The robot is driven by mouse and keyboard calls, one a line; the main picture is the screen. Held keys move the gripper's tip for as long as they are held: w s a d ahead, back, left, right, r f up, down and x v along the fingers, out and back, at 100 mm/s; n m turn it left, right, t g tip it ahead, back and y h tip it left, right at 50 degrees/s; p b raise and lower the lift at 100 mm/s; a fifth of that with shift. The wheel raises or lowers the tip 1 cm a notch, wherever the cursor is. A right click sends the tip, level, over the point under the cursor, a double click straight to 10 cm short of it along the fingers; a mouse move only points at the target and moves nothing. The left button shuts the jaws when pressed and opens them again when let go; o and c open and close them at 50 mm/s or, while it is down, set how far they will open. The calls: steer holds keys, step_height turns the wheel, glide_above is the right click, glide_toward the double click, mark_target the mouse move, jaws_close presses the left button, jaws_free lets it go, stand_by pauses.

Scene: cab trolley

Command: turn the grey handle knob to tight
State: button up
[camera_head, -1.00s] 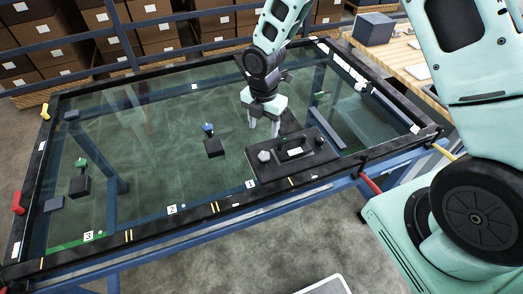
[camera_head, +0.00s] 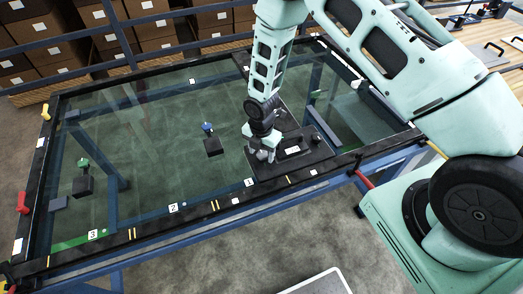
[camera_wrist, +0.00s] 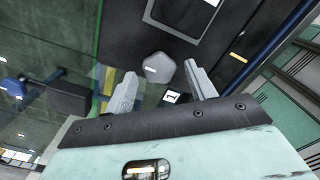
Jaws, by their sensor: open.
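The grey handle knob (camera_wrist: 160,68) sits on a black panel (camera_wrist: 120,22) and shows a small white mark in the wrist view. My gripper (camera_wrist: 160,85) is open, with one finger on each side of the knob's near end. A gap shows between the knob and the left finger; the right finger is close to the knob, and I cannot tell if they touch. In the head view my gripper (camera_head: 262,155) is low over the left end of the panel (camera_head: 318,152) and mostly hides the knob.
A blue knob on a black block (camera_head: 212,146) stands left of my gripper on the glass table. A green knob on a block (camera_head: 83,180) is farther left. Numbered white labels run along the front edge, including label 1 (camera_head: 249,183). The glass between them is clear.

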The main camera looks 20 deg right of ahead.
steer(key=c, duration=1)
